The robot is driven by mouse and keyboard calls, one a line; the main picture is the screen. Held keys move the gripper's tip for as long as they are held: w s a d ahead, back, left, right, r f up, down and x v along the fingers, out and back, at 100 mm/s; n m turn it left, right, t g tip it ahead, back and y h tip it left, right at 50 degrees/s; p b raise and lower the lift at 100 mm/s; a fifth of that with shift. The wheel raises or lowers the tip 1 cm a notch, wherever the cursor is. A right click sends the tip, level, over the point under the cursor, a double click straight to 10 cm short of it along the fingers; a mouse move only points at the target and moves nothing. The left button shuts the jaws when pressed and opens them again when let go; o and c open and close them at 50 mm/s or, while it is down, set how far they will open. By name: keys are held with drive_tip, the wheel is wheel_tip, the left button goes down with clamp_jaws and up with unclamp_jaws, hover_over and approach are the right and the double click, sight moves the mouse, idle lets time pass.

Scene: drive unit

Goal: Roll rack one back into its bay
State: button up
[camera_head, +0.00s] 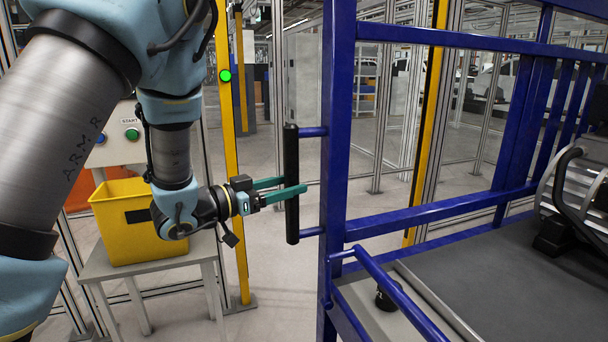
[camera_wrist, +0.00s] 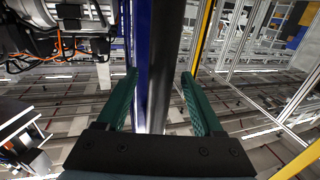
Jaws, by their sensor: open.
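The blue-framed rack (camera_head: 337,130) stands at the centre and right of the head view. A black upright handle (camera_head: 292,185) is fixed to its left post by two short blue stubs. My gripper (camera_head: 287,190) is open, with its green fingers at the handle's mid-height. In the wrist view the dark handle bar (camera_wrist: 163,65) runs upright between the two open fingers (camera_wrist: 162,95), with a gap visible on each side. The rack's deck (camera_head: 480,265) carries dark machinery at the right. No number on the rack shows, and I cannot make out the bay.
A yellow bin (camera_head: 125,220) sits on a small grey table (camera_head: 150,263) at the left, below a panel with a START button (camera_head: 131,134). A yellow post (camera_head: 231,150) with a green light stands behind my gripper. Clear floor (camera_head: 275,285) lies between table and rack.

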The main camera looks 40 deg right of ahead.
drive_tip(key=d, duration=0.2)
drive_tip(key=d+p, duration=0.1)
drive_tip(key=d, duration=0.1)
drive_tip(key=shift+s+d, duration=0.2)
drive_tip(key=shift+d, duration=0.2)
clamp_jaws()
idle(1.1)
